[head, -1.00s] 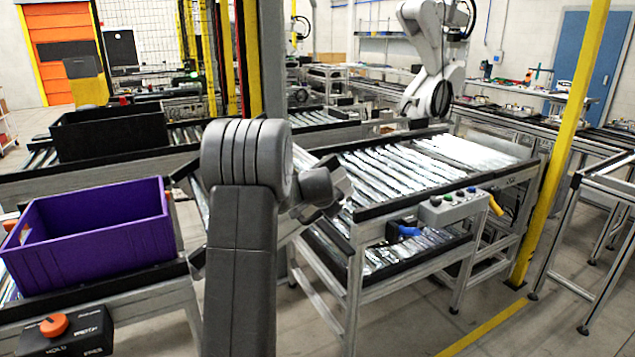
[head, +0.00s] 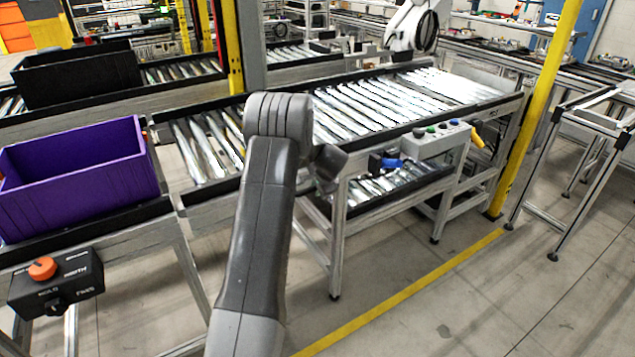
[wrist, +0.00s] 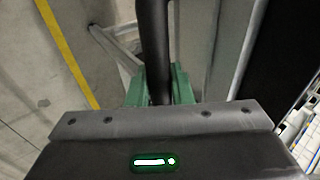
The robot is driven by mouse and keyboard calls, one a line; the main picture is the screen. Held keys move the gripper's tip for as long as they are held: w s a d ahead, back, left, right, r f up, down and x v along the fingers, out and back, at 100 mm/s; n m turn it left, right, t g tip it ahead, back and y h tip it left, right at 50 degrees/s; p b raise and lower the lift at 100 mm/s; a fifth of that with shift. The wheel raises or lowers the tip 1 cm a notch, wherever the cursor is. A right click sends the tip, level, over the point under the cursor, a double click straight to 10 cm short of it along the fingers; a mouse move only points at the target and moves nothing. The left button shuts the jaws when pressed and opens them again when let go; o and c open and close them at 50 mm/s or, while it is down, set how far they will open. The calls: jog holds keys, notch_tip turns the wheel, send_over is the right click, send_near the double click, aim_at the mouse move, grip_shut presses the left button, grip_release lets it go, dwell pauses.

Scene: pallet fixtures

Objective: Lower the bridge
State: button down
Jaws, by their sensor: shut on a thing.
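The bridge (head: 200,146) is a short roller section between the left conveyor and the right roller table (head: 390,105). In the head view it lies about level with both, its right part hidden behind my arm. I cannot tell whether its ends are seated. In the wrist view my gripper (wrist: 160,86) has green fingers shut around a dark round bar (wrist: 153,40). The bar runs away from the gripper toward the top of the picture. In the head view the fingers and the bar are hidden by my arm.
A purple crate (head: 78,180) stands on the left conveyor, above a control box with an orange knob (head: 42,268). A black crate (head: 80,76) is behind. A button panel (head: 436,138) is on the right table's front. A yellow post (head: 535,110) stands right. The front floor is clear.

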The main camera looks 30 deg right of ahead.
jog(key=shift+a+f, duration=0.15)
jog(key=shift+f, duration=0.35)
jog(key=shift+s+f, duration=0.15)
jog(key=c, duration=1.3)
grip_release()
jog(key=shift+f, duration=0.15)
jog(key=shift+r, duration=0.55)
jog(key=b+v, duration=0.1)
jog(key=v, duration=1.2)
jog(key=shift+b, duration=0.35)
jog(key=p+x, duration=0.1)
jog(key=x, duration=1.2)
jog(key=shift+w+f, duration=0.2)
jog(key=shift+f, duration=0.1)
